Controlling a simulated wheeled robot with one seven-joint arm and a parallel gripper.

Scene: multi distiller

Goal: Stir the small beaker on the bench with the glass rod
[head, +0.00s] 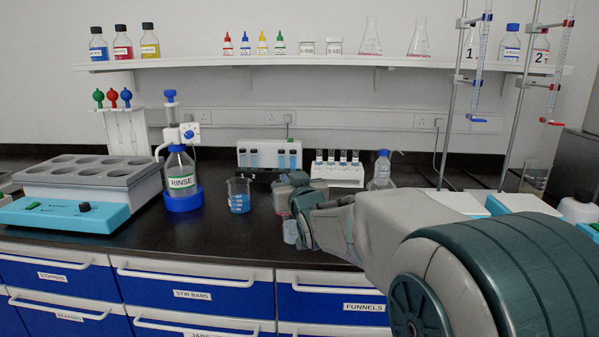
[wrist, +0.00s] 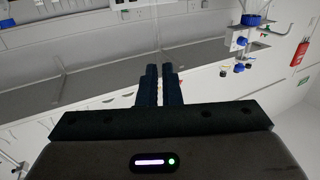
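A small beaker (head: 239,197) with blue liquid and white graduations stands upright on the dark bench, left of my gripper in the head view. My gripper (wrist: 161,70) has its two dark fingers close together in the wrist view, with only a narrow gap. A faint, pale, thin strip, which looks like the glass rod (wrist: 158,38), runs beyond the fingertips. In the head view my gripper (head: 292,184) is over the bench just right of the beaker, its fingertips hard to make out. The rod cannot be made out clearly there.
A RINSE bottle (head: 181,178) stands left of the beaker. A pale, partly hidden vessel (head: 290,231) is by my wrist. Bare bench lies in front of the beaker.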

